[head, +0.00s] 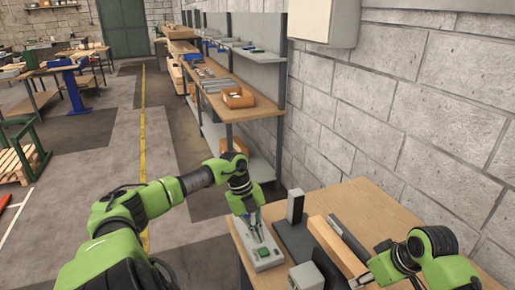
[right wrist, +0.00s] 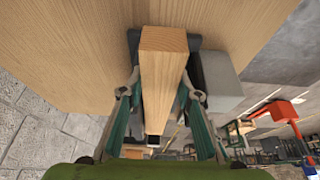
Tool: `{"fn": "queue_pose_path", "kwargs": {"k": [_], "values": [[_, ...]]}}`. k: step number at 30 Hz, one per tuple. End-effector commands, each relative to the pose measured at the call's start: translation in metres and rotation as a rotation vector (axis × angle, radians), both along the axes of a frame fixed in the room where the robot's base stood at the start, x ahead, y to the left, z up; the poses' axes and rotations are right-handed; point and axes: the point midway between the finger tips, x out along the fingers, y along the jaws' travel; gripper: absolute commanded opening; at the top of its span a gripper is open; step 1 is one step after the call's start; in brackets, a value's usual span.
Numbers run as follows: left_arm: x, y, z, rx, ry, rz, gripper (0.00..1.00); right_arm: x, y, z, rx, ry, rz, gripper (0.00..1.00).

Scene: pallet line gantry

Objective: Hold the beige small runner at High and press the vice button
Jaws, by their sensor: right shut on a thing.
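A light grey control box (head: 265,260) stands at the table's left edge in the head view. My left gripper (head: 254,232) points down at its top, with its fingertips at or just above it. The beige small runner and the vice button cannot be made out; the fingers cover part of the box top. My right gripper (right wrist: 161,82) is shut on a long wooden bar (right wrist: 163,60), one finger on each side. The bar also shows in the head view (head: 330,242). The right fingers are hardly seen in the head view (head: 366,277).
A vice-like fixture with an upright grey block (head: 295,206) and dark base (head: 294,240) stands between box and bar. A grey block (head: 306,277) is at the front. A dark bar (head: 349,239) lies right of the wood. The table's (head: 378,202) back is clear, beside a wall.

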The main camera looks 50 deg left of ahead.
Motion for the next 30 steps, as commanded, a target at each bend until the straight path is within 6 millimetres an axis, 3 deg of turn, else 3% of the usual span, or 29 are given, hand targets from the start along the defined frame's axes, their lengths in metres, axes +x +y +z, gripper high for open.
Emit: {"fn": "queue_pose_path", "kwargs": {"k": [30], "values": [[0.004, -0.010, -0.034, 0.000, -0.001, 0.000, 0.00, 0.000, 0.001, 0.001, 0.002, -0.001, 0.000, 0.03]]}}
